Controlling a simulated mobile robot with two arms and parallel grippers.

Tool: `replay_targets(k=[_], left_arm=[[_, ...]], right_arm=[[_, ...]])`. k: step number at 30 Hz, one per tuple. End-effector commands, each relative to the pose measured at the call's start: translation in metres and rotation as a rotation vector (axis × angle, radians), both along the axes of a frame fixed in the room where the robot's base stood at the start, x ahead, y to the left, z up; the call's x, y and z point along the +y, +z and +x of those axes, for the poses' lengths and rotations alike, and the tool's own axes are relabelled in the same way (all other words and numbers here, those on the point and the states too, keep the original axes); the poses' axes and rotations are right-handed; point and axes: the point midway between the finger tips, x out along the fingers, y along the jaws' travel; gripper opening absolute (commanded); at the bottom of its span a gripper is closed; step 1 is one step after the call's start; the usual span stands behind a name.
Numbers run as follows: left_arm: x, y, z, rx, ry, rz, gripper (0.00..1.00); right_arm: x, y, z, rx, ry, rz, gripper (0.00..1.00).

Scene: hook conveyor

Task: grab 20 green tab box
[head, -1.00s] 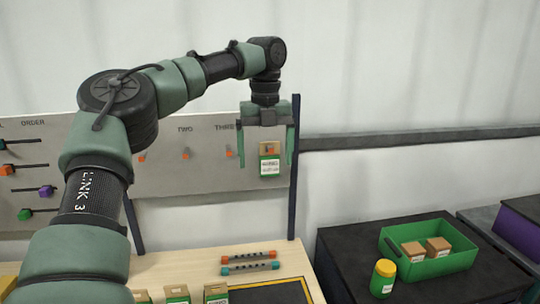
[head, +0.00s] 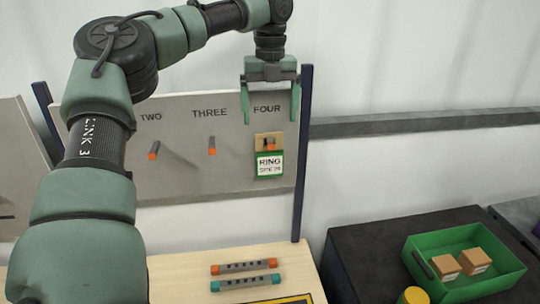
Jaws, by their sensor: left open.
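A green and brown tab box (head: 269,163) with a white label hangs on the hook under "FOUR" on the grey board. Its label reads "RING"; the smaller line below is hard to read. The hook's orange tip shows at the box's brown top. My left gripper (head: 270,121) is open and empty, with its fingers pointing down. In the picture its fingertips are just above the box's top, one to each side; the depth gap is hard to judge. My right gripper is out of view.
The hooks under "TWO" (head: 153,150) and "THREE" (head: 212,146) are empty. A dark post (head: 301,160) stands right of the box. Two bars lie on the wooden table (head: 185,288). A green bin (head: 440,285) with brown boxes stands on a black surface at right.

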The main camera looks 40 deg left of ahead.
Motion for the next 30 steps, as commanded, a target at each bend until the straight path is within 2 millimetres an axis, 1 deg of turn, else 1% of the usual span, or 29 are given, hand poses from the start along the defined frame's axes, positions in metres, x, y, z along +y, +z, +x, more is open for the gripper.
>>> replay_targets(k=[1,4,9,13,16,22,23,24,26,27,29,30], left_arm=[[0.001,-0.006,-0.001,0.003,-0.001,-0.002,0.91],[0.001,-0.016,-0.001,0.003,-0.001,-0.002,0.91],[0.002,-0.039,-0.001,0.005,-0.001,-0.003,0.91],[0.002,-0.057,0.000,0.002,0.001,-0.001,0.91],[0.003,-0.064,0.000,0.001,0.001,0.000,0.91],[0.003,-0.066,0.000,-0.001,0.002,-0.001,0.91],[0.003,-0.066,0.000,-0.001,0.002,-0.001,0.85],[0.003,-0.066,0.000,-0.001,0.002,-0.001,0.74],[0.003,-0.066,0.000,-0.001,0.002,-0.001,0.58],[0.002,-0.065,0.000,-0.001,0.002,-0.001,0.46],[0.002,-0.065,0.000,-0.001,0.002,-0.001,0.30],[0.002,-0.065,0.000,-0.001,0.001,-0.001,0.19]], right_arm=[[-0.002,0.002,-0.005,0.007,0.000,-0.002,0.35],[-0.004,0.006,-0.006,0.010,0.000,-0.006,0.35],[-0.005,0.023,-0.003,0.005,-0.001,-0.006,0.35],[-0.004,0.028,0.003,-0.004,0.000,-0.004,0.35],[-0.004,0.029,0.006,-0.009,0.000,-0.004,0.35],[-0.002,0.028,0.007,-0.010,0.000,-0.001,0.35],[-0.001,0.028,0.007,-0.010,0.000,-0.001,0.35],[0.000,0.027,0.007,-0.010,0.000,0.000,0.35],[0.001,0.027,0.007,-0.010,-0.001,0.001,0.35],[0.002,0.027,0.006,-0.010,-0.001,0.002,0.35],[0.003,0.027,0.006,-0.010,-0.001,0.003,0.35],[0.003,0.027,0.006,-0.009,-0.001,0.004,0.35]])
